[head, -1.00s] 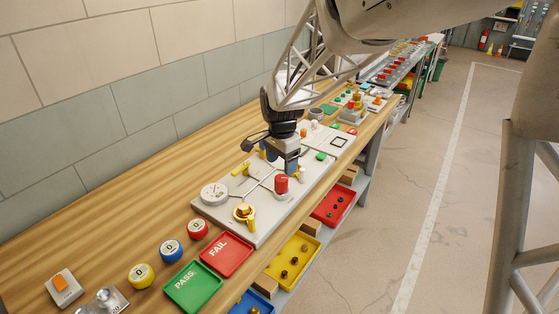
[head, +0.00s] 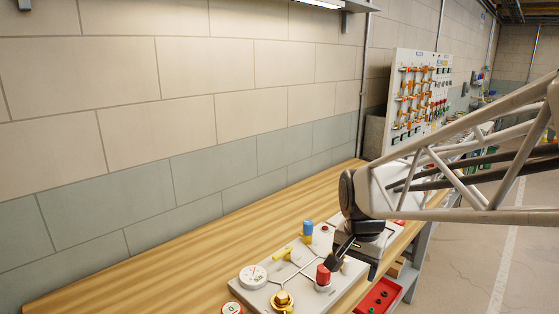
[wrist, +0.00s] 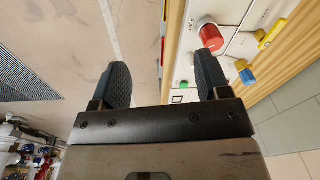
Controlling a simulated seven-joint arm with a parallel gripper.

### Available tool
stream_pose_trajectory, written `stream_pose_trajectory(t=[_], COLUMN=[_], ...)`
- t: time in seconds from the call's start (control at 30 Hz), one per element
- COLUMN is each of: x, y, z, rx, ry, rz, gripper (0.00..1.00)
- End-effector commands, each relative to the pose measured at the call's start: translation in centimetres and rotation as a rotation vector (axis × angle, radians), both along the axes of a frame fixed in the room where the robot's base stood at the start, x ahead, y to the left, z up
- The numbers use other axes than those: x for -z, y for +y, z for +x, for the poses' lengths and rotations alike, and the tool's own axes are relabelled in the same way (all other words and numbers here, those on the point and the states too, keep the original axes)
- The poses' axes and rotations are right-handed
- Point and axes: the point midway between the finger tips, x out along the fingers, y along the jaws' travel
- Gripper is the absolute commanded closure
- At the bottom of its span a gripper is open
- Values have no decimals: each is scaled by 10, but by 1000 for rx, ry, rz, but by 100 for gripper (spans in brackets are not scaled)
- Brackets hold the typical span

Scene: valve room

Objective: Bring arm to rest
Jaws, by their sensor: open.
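My arm comes in from the right in the head view. My gripper (head: 352,266) is in front of the right part of the white valve board (head: 262,281), close to the red knob (head: 323,275) in the picture. In the wrist view, its two dark fingers (wrist: 163,78) stand wide apart with only floor and the board's edge between them. The red knob (wrist: 210,34) shows just beyond the right finger, and I see no contact. The board also carries a white dial gauge (head: 253,276), a brass valve (head: 282,300), a yellow handle (head: 285,254) and a blue knob (head: 307,228).
The wooden bench (head: 190,262) runs along a tiled wall (head: 160,140), with bare top left of the board. A red tray (head: 378,297) sits below the bench edge. A panel of valves (head: 420,92) stands farther back. Open floor (head: 470,265) lies to the right.

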Motion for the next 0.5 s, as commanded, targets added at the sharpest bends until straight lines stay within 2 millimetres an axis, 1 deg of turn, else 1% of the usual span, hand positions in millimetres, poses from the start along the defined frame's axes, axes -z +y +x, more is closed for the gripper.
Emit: stream_pose_trajectory(t=[0.03, 0.23, 0.4, 0.5], x=[-5, -17, -20, -20], y=[-3, -12, -17, -20], z=[-14, -65, -108, -131], rx=[-35, -193, -329, -403], ry=[-12, -50, -79, -94], rz=[-4, -28, -54, -70], gripper=[30, 30, 30, 30])
